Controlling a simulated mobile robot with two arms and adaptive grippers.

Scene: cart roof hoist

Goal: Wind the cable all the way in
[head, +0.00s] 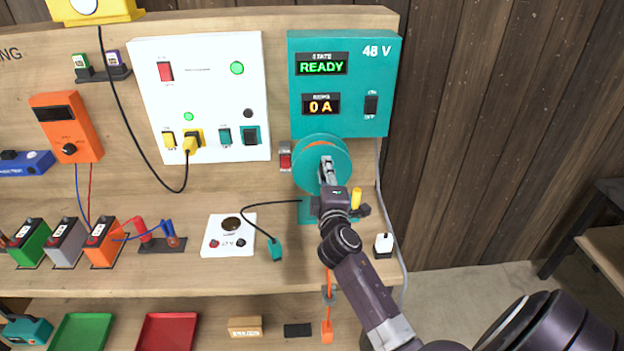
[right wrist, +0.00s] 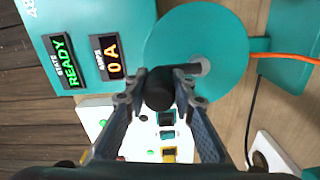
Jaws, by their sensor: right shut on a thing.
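The teal cable reel (head: 309,177) is mounted below the teal 48 V box, with a little orange cable showing on it. The orange cable (head: 329,285) hangs below the bench edge, with an orange end piece (head: 327,331) low down. In the right wrist view, the cable (right wrist: 288,57) runs off to the right from the reel's disc (right wrist: 225,45). My right gripper (head: 327,170) is at the reel's face. It is shut on the black crank knob (right wrist: 159,89), beside the disc; the grey crank arm (right wrist: 197,67) shows behind. My left gripper is not in view.
The teal box (head: 340,120) reads READY and 0 A. A yellow knob (head: 355,198) stands close right of my gripper. A white panel (head: 215,80) with a plugged yellow lead is at left. A black cable with a teal plug (head: 275,249) lies on the bench.

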